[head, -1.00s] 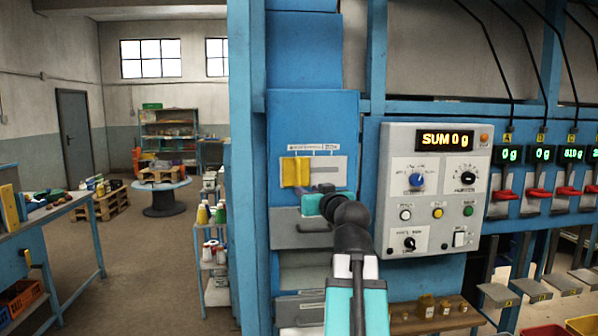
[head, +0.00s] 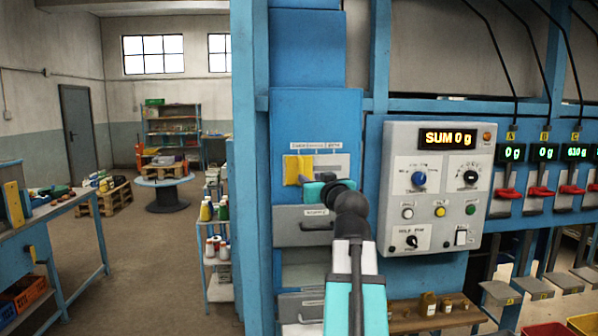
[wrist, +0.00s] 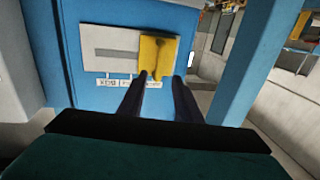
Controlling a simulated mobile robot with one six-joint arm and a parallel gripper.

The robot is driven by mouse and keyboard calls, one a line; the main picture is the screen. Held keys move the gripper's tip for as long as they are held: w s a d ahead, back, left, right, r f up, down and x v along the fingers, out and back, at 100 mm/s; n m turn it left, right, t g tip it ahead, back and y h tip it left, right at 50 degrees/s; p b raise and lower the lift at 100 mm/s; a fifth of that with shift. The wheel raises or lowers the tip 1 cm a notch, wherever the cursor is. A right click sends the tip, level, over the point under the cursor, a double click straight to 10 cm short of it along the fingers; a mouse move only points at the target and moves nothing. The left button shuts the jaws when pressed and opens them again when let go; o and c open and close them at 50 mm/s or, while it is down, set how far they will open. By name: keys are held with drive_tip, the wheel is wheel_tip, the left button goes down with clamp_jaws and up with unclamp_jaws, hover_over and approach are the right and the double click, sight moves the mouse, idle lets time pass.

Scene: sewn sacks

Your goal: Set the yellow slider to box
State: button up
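The yellow slider (head: 298,169) is at the left end of a grey slot plate (head: 335,161) on a blue panel. A small label strip runs along the plate; its words are too blurred to read. My gripper (head: 308,183) is in front of the slider, at its lower right in the head view. In the wrist view the picture is turned over, and the slider (wrist: 157,57) shows at the right end of the plate. There my gripper (wrist: 159,79) is open, its two dark fingertips at either side of the slider's near edge. I cannot tell whether they touch it.
A grey control box (head: 437,188) with knobs and a "SUM 0 g" display stands right of my arm. A grey drawer (head: 302,225) lies below the slot plate. A blue post (wrist: 249,60) rises beside the panel. Open floor lies to the left.

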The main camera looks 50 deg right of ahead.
sight(301, 172)
drive_tip(key=p+x, duration=0.3)
drive_tip(key=x, duration=0.7)
drive_tip(key=shift+w+d, duration=0.1)
drive_tip(key=shift+w, duration=0.3)
clamp_jaws()
